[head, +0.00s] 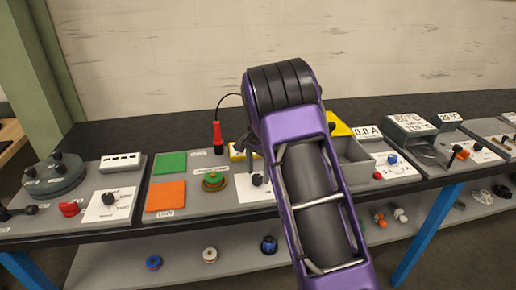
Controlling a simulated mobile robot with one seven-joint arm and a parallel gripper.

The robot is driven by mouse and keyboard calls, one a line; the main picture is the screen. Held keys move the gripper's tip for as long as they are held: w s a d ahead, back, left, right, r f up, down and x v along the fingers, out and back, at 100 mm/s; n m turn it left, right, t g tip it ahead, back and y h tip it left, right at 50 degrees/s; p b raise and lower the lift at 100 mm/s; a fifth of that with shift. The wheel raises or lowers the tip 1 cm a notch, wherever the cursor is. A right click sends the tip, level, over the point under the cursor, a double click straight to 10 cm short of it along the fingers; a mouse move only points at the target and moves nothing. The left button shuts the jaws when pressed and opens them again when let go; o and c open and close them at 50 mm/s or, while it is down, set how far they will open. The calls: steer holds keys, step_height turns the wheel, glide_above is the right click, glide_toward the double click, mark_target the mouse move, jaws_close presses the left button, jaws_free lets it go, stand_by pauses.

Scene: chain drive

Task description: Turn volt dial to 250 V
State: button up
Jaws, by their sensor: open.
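A black dial (257,180) stands on a white card just left of my arm, on the grey board of the middle station. The card's markings are too small to read, and my arm covers its right side. Another black dial (109,198) sits on a marked white card at the left station; I cannot tell which is the volt dial. My gripper (249,146) shows only as a small dark part beside my purple arm, above and behind the middle dial. It is open and apart from that dial; most of it is hidden.
A green pad (171,163), an orange pad (166,196) and a round green-and-brass part (213,181) lie left of the middle dial. A red probe (217,136) stands upright behind them. A grey open box (351,160) is right of my arm.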

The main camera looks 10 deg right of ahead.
mark_target(258, 177)
step_height(258, 177, up, 16)
steer(key=p, duration=0.1)
stand_by(0.4)
